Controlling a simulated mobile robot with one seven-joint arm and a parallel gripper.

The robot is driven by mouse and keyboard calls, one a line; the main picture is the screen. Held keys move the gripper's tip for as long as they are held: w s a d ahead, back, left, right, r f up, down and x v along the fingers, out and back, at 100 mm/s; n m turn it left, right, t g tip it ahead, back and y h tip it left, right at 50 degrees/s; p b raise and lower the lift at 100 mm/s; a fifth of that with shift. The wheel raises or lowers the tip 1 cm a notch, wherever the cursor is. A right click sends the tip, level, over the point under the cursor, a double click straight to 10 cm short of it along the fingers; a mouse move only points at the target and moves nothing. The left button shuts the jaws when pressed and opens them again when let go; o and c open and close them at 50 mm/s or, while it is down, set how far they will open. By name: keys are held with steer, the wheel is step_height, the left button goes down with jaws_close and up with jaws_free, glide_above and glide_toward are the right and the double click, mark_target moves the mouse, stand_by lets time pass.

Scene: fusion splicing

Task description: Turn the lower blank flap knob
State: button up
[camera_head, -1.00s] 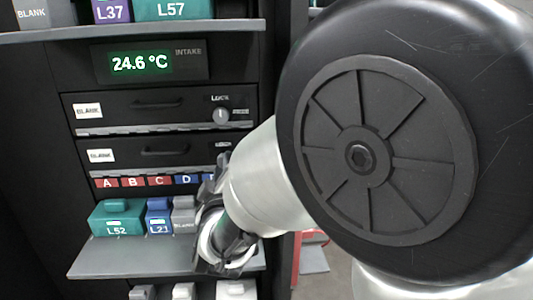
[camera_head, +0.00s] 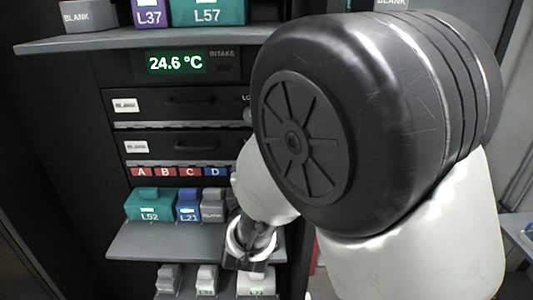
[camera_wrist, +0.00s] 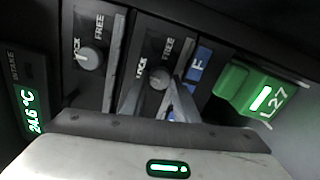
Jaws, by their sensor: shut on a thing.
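In the wrist view, the picture is turned so the panel's top lies to the left. The lower flap knob (camera_wrist: 160,77) is a round grey knob between the words LOCK and FREE. My gripper (camera_wrist: 157,92) has its two fingers at this knob and is shut on it. I cannot tell which way the knob points. The upper flap knob (camera_wrist: 90,58) stands free to the left. In the head view, the lower blank flap (camera_head: 170,147) is black with a white BLANK label and appears closed. My arm hides its knob and my fingertips there.
The upper blank flap (camera_head: 165,104) sits under the 24.6 °C display (camera_head: 177,63). Below the lettered row, a grey shelf (camera_head: 150,243) holds teal L52 (camera_head: 150,206), blue L21 (camera_head: 188,205) and a grey BLANK block (camera_head: 213,207). A green L27 block (camera_wrist: 250,92) is near my gripper.

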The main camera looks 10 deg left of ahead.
steer(key=shift+n, duration=0.3)
steer(key=o, duration=1.1)
steer(key=shift+c, duration=0.2)
steer(key=shift+s+d, duration=0.1)
